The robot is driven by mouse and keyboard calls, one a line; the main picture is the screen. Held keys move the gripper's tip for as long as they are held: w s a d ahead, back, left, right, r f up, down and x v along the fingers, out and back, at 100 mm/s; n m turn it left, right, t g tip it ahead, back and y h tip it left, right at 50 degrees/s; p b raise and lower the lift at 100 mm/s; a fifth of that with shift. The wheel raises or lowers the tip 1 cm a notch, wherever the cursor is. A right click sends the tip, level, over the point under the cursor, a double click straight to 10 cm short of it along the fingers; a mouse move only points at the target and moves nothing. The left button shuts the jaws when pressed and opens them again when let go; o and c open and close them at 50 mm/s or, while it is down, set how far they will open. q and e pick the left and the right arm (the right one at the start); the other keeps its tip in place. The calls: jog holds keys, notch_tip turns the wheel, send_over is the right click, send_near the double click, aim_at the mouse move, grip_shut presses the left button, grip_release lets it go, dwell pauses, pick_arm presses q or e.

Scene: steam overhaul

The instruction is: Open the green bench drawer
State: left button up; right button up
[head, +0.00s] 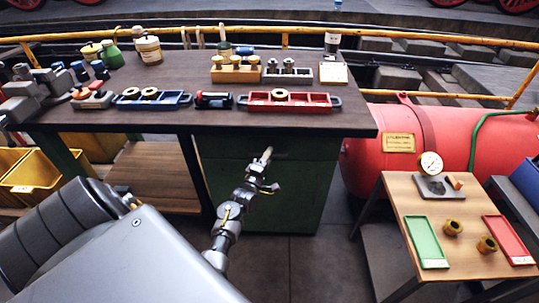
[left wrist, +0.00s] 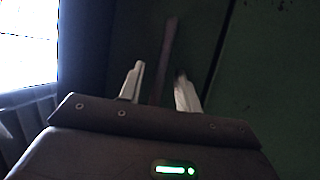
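The green bench cabinet (head: 302,195) stands under the dark workbench, with its drawer front at the top, just below the bench top. The drawer front looks flush, with no gap that I can make out. My left gripper (head: 265,172) is in front of the cabinet, overlapping its front in the head view. In the left wrist view, its two pale fingers (left wrist: 159,88) are apart, facing a dark green surface with a dark seam. A dim reddish-brown bar (left wrist: 168,50), perhaps the handle, shows between and beyond them; contact cannot be told. My right gripper is out of view.
The workbench (head: 160,78) carries a red tray (head: 290,108), a blue tray (head: 128,106) and bottles. At right, a small table (head: 410,195) holds a green tray (head: 427,243), a red tray (head: 510,240) and brass fittings, beside a red tank (head: 370,160). Floor before the cabinet is clear.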

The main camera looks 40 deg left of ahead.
pick_arm(q)
jog(key=shift+w+a+r, duration=0.1)
jog(key=shift+w+a, duration=0.05)
jog(key=shift+w, duration=0.45)
grip_shut()
